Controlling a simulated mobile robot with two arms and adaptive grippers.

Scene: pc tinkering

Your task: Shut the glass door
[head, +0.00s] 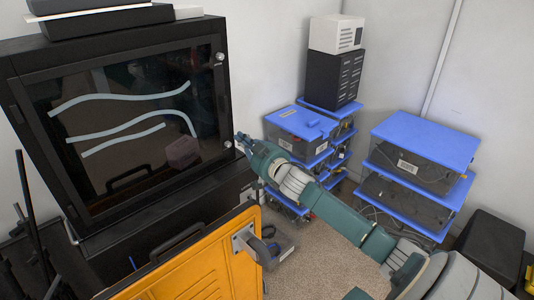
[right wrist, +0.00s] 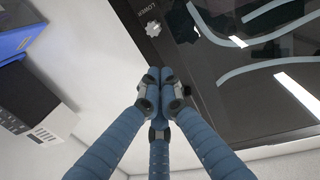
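The glass door (head: 130,125) is a dark pane with light wavy strips, on the front of a black cabinet (head: 20,75) at the left of the head view. It looks flush with its frame; I cannot tell if a small gap remains. A round silver knob (head: 220,57) sits at its upper right, another (head: 228,144) at its lower right. My right gripper (head: 241,138) is just right of the lower knob. In the right wrist view its blue fingers (right wrist: 154,76) are together with nothing visible between them, near the door edge and a knob (right wrist: 152,29). My left gripper is out of view.
An orange panel (head: 205,270) with a black handle stands in front of the cabinet. Blue-lidded boxes (head: 425,142) and a black unit with a white box (head: 336,34) stand along the wall to the right. Some carpet (head: 320,262) is clear.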

